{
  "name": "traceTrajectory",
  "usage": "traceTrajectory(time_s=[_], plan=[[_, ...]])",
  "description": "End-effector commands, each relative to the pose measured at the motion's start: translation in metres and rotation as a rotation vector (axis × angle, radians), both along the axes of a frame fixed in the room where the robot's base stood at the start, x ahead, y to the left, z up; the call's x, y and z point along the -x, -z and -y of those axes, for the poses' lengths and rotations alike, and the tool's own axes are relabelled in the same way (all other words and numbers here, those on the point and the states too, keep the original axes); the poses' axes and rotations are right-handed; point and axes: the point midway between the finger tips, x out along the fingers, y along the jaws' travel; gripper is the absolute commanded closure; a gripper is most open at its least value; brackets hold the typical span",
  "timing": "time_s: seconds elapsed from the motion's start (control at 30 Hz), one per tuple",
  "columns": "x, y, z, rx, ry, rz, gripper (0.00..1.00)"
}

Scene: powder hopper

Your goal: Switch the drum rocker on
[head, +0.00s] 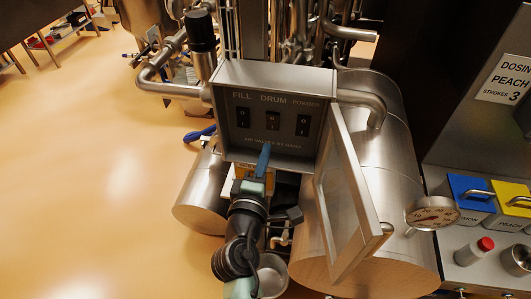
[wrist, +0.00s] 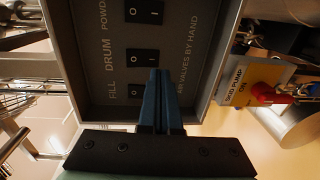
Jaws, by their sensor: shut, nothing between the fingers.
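The drum rocker (head: 273,120) is the middle of three rockers in the grey control box, under the word DRUM. It also shows in the wrist view (wrist: 142,56), marked 0 and I. I cannot tell which side is pressed. The fill rocker (head: 243,117) is left of it and the powder rocker (head: 303,125) right of it. My gripper (head: 266,148) has its blue fingers shut and empty, just below the drum rocker in the head view. In the wrist view its tips (wrist: 159,72) are close to the drum and fill rockers; contact cannot be judged.
The box's glazed door (head: 345,190) stands open on the right. In the wrist view a red knob (wrist: 263,93) and a yellow tag (wrist: 240,85) are right of the box. Floor at left is clear.

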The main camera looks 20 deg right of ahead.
Motion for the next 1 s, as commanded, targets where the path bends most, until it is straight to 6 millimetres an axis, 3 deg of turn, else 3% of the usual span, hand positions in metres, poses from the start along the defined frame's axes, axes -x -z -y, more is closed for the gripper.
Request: traceTrajectory(time_s=[0.2, 0.4, 0.6, 1.0], plan=[[0.040, 0.012, -0.029, -0.002, -0.007, -0.001, 1.00], [0.066, 0.014, -0.046, 0.000, -0.006, -0.001, 1.00], [0.076, 0.013, -0.053, 0.000, -0.004, -0.001, 1.00], [0.076, 0.012, -0.053, 0.000, -0.003, 0.000, 1.00]])
